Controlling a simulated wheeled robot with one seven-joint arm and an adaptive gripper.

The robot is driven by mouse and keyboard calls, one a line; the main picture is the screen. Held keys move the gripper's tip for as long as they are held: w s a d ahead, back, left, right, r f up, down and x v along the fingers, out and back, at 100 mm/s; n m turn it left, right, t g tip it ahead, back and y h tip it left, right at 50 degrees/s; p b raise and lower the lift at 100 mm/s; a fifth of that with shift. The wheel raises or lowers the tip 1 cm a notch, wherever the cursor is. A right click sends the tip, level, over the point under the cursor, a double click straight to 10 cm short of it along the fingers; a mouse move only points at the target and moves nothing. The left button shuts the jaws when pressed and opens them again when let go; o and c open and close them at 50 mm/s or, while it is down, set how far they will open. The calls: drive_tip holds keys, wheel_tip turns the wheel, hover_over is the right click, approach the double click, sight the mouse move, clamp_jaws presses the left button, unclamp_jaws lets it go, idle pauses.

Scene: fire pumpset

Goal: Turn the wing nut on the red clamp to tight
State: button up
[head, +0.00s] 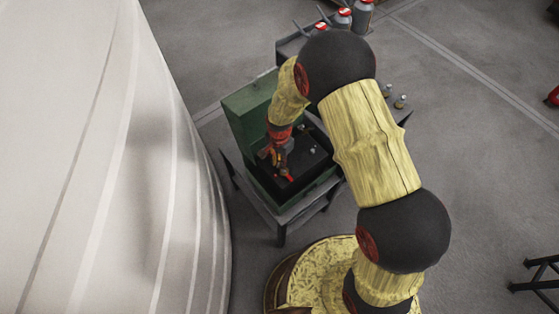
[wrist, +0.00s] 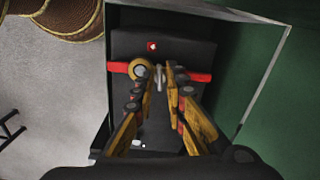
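The red clamp (wrist: 202,77) is a red bar lying across a dark block inside the green box. A small pale metal piece, seemingly the wing nut (wrist: 159,77), stands at the middle of the bar. In the wrist view my gripper (wrist: 158,74) has its yellow fingers on either side of this piece, with narrow gaps showing. The fingers hide the middle of the bar and part of the nut. In the head view my gripper (head: 279,158) reaches down into the box above the red clamp (head: 285,177); the nut cannot be made out there.
The green box (head: 249,107) has its lid raised and stands on a dark table (head: 283,222). A large pale tank curves close on the left. Grey bottles with red labels (head: 342,19) stand on a surface behind. Open floor lies to the right.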

drive_tip(key=shift+o, duration=0.9)
wheel_tip(320, 180, up, 12)
idle(0.4)
